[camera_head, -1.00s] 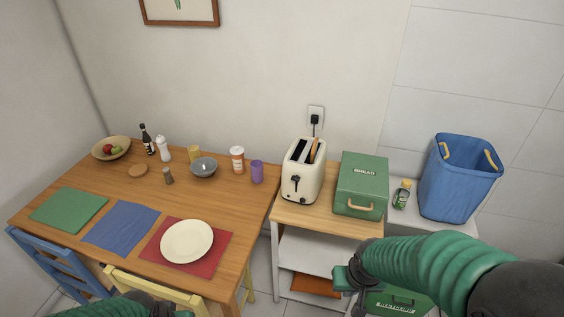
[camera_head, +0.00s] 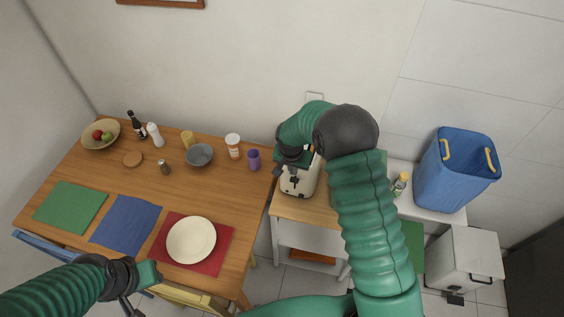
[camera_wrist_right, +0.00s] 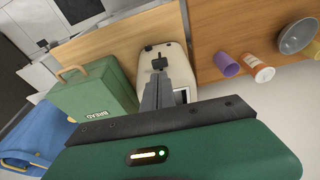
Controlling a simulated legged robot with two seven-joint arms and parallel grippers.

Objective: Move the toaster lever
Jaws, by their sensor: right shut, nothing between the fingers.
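The cream toaster (camera_head: 298,184) stands on the small wooden-topped shelf unit, partly covered by my right arm in the head view. In the right wrist view the toaster (camera_wrist_right: 178,60) shows its front with the dark lever (camera_wrist_right: 159,63). My right gripper (camera_wrist_right: 155,88) is shut and empty, its fingertips close to the lever; I cannot tell whether they touch it. In the head view my right gripper (camera_head: 292,165) is over the toaster's upper front. My left gripper (camera_head: 142,290) is low at the left, near the table's front edge, and its jaws are unclear.
The green bread box (camera_wrist_right: 95,100) stands beside the toaster. A purple cup (camera_head: 254,159) and a white plate (camera_head: 191,240) are on the table to the left. A blue bin (camera_head: 455,172) stands at the right.

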